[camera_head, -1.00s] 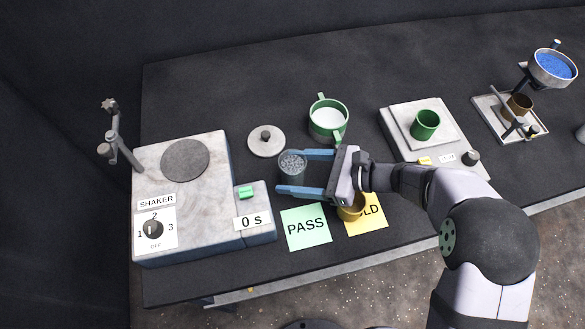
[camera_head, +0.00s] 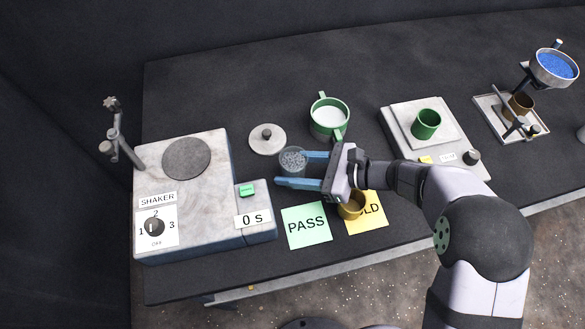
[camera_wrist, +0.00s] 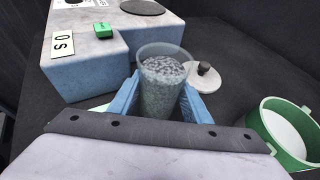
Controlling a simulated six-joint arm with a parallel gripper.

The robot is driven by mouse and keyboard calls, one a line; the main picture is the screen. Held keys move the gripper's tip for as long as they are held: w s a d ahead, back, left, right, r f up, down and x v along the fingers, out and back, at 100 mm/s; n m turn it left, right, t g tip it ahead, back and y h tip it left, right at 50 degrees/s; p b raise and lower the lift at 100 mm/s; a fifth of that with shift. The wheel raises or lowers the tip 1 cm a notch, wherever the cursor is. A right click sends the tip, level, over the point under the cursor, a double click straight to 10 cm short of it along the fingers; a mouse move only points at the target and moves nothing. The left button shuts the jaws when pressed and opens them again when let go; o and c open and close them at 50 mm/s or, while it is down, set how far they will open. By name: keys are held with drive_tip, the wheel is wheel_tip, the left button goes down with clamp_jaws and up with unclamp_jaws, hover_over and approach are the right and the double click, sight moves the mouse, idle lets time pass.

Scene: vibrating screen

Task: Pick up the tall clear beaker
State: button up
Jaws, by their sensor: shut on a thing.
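The tall clear beaker (camera_head: 292,161) holds grey granules and stands upright on the dark table, right of the shaker. It also shows in the wrist view (camera_wrist: 161,78), between the two blue fingers. My gripper (camera_head: 294,169) is shut on the beaker, one finger on each side. The lower part of the beaker is hidden by the gripper in the wrist view. I cannot tell whether its base touches the table.
The shaker (camera_head: 205,200) is at left, with a grey lid (camera_head: 267,139) behind the beaker. A green-handled pan (camera_head: 329,119) stands behind the gripper. A brown cup (camera_head: 351,206) sits on the yellow card, beside the green PASS card (camera_head: 307,226). A scale (camera_head: 451,151) carries a green cup (camera_head: 426,124).

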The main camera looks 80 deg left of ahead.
sight(294, 148)
wheel_tip(294, 148, up, 9)
drive_tip(key=shift+r+b, duration=0.2)
drive_tip(key=shift+b, duration=0.75)
drive_tip(key=shift+w+f, duration=0.1)
drive_tip(key=shift+w, duration=0.05)
drive_tip(key=w+a+r+m+t+y+b, duration=0.1)
drive_tip(key=w+r+m+t+y+b, duration=0.1)
drive_tip(key=w, duration=1.1)
drive_tip(key=w+a+r+m+t+y+b, duration=0.2)
drive_tip(key=w+m+t+y+b, duration=0.2)
drive_tip(key=w+m+t, duration=0.5)
drive_tip(key=w+m+b, duration=0.1)
drive_tip(key=w+b, duration=0.1)
drive_tip(key=w, duration=0.3)
drive_tip(key=shift+w+a+t+y, duration=0.3)
drive_tip(key=shift+w+r+m+p, duration=0.15)
drive_tip(key=shift+w+m+p, duration=0.25)
drive_tip(key=shift+p, duration=0.85)
drive_tip(key=shift+w+m+g+p, duration=0.2)
drive_tip(key=shift+m+g+p, duration=0.2)
drive_tip(key=shift+g+p, duration=0.3)
drive_tip(key=shift+w+f+p, duration=0.2)
drive_tip(key=shift+p, duration=0.4)
drive_tip(key=shift+w+f+m+g+p, duration=0.2)
drive_tip(key=shift+w+m+g+p, duration=0.4)
drive_tip(key=shift+m+p, duration=0.85)
